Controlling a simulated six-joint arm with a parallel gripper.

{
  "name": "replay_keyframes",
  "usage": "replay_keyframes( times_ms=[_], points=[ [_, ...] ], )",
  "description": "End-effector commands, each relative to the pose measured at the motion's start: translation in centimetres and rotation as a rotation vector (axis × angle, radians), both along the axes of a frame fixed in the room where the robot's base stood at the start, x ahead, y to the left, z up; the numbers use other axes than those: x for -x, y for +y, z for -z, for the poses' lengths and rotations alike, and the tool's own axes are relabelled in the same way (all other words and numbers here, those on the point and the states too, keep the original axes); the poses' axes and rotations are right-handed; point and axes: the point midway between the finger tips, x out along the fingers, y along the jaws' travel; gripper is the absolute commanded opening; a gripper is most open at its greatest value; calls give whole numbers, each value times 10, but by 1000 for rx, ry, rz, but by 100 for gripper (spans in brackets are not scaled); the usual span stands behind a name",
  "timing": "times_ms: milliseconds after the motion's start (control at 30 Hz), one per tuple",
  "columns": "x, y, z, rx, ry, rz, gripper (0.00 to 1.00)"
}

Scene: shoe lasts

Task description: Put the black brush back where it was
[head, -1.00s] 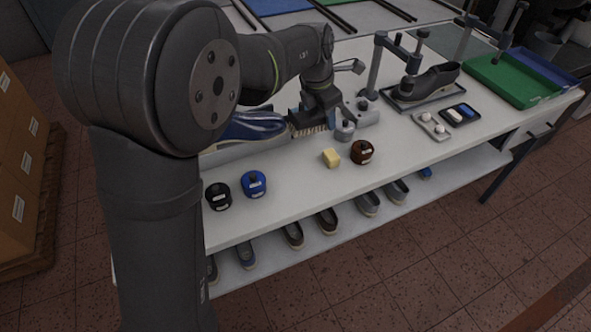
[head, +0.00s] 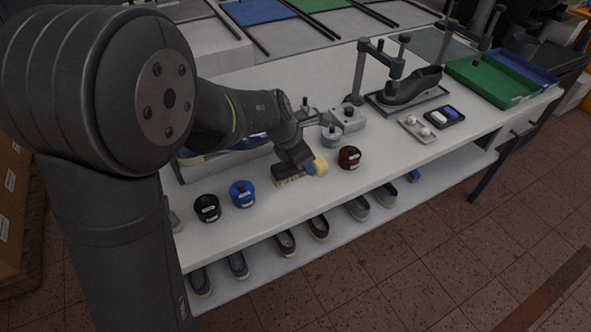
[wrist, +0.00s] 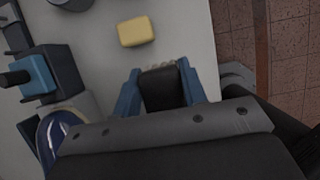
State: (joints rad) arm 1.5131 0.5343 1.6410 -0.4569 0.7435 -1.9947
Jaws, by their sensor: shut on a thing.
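My gripper (head: 296,168) is shut on the black brush (head: 289,181), which has pale bristles pointing down. The brush is low over the front of the white table, between the blue-lidded pot and the yellow block; I cannot tell whether the bristles touch the tabletop. In the wrist view, the dark back of the brush (wrist: 162,90) sits between the two blue fingers of my gripper (wrist: 161,78), with a strip of bristles at its far edge.
A yellow block (head: 320,165) and a brown pot (head: 349,157) stand to the right. A blue pot (head: 242,195) and a black pot (head: 207,208) stand to the left. A blue shoe (head: 230,146) and a grey metal fixture (head: 343,122) are behind. The table's front edge is close.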

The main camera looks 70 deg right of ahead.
Motion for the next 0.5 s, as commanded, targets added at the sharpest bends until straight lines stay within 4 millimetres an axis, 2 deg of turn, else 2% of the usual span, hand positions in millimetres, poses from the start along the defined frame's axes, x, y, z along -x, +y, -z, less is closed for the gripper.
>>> replay_keyframes(
  times_ms=[33, 200, 367, 500],
  points=[
    [-9, -5, 6, -1, 1, -5, 17],
    [-24, -14, 16, 0, 1, -1, 17],
    [-26, -15, 26, -2, 1, 0, 17],
    [-26, -14, 48, -4, 1, -1, 17]
  ],
)
